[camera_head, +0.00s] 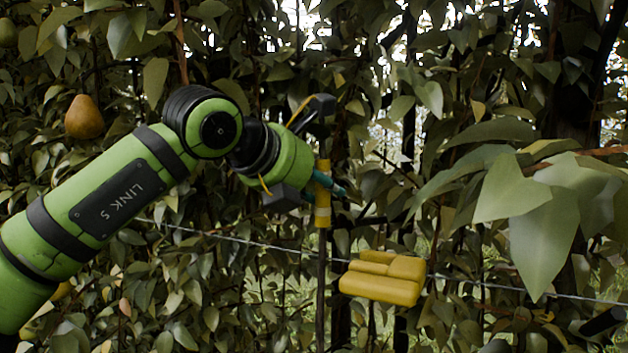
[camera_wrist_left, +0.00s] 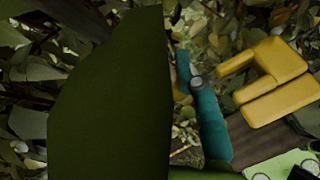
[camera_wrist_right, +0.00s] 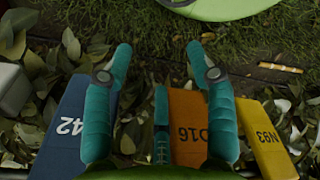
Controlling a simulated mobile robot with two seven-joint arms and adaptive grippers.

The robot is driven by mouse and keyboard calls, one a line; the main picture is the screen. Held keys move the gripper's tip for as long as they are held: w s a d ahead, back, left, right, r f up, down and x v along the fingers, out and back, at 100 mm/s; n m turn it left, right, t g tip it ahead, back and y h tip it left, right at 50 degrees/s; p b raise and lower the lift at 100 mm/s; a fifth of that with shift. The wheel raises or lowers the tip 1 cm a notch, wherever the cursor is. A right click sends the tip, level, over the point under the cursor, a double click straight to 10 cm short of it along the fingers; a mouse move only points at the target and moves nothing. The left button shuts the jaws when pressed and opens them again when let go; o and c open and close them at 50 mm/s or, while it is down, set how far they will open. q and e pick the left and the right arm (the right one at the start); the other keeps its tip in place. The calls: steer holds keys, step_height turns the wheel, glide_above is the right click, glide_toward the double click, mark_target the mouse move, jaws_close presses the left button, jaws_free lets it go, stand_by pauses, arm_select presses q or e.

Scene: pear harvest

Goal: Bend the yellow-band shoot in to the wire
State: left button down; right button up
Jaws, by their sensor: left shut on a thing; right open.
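The yellow-band shoot (camera_head: 321,290) stands nearly upright in the head view, a thin dark stem with a yellow band (camera_head: 322,214). My left gripper (camera_head: 331,184) has its teal fingers shut on the shoot at the band. The wire (camera_head: 250,240) runs across the head view, sloping down to the right, and crosses the shoot below the band. I cannot tell whether they touch. In the left wrist view a large dark leaf (camera_wrist_left: 110,100) hides much, including the shoot; teal fingers of that gripper (camera_wrist_left: 190,75) show beside it. My right gripper (camera_wrist_right: 160,52) is open and empty.
A yellow, blocky, hand-shaped thing (camera_head: 383,279) overlaps the wire right of the shoot. A pear (camera_head: 84,117) hangs at left. Large leaves (camera_head: 540,215) crowd the right. Below my right gripper are blue (camera_wrist_right: 62,130) and orange (camera_wrist_right: 187,125) numbered panels, leaves and grass.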

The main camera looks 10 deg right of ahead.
arm_select(q)
steer(key=shift+r, duration=0.25)
steer(key=c, duration=0.9)
jaws_free()
steer(key=shift+w, duration=0.1)
steer(key=shift+o, duration=0.2)
steer(key=shift+w+d+f, duration=0.1)
steer(key=shift+d+f, duration=0.1)
steer(key=shift+a, duration=0.2)
steer(key=v, duration=1.1)
steer(key=shift+s, duration=0.25)
arm_select(e)
steer(key=shift+s+d, duration=0.15)
steer(key=shift+s, duration=0.2)
arm_select(q)
steer(key=shift+a, duration=0.1)
